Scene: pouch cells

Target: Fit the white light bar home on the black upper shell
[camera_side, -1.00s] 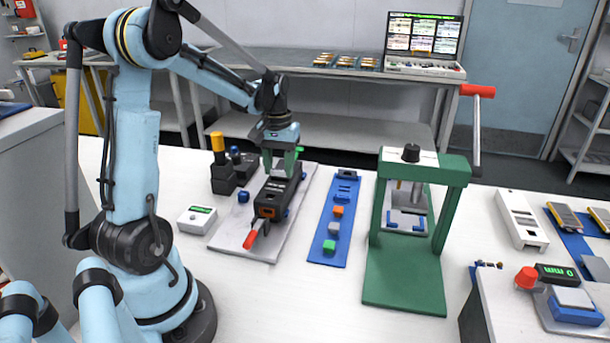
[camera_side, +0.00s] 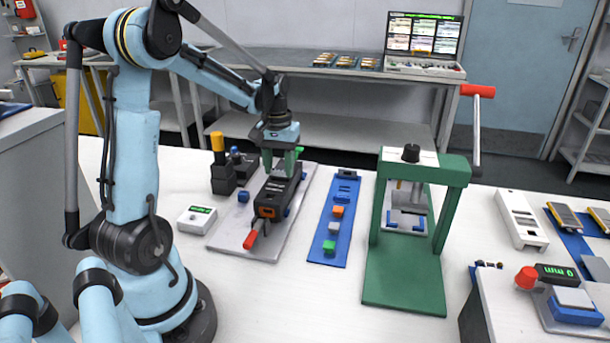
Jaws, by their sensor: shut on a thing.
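The black upper shell (camera_side: 273,199) lies lengthwise on a pale grey plate, left of the middle of the table. My gripper (camera_side: 281,170) points straight down over the far part of the shell. Its green fingers are shut on the white light bar, which is mostly hidden between them. The fingertips are at or just above the shell's top face. I cannot tell whether the bar touches the shell or how it sits in it.
A red-handled clamp (camera_side: 251,238) stands at the shell's near end. A blue strip (camera_side: 324,246) with small coloured blocks lies to the right, then a green press (camera_side: 405,275). A small white box (camera_side: 196,219) and black blocks (camera_side: 222,178) stand to the left.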

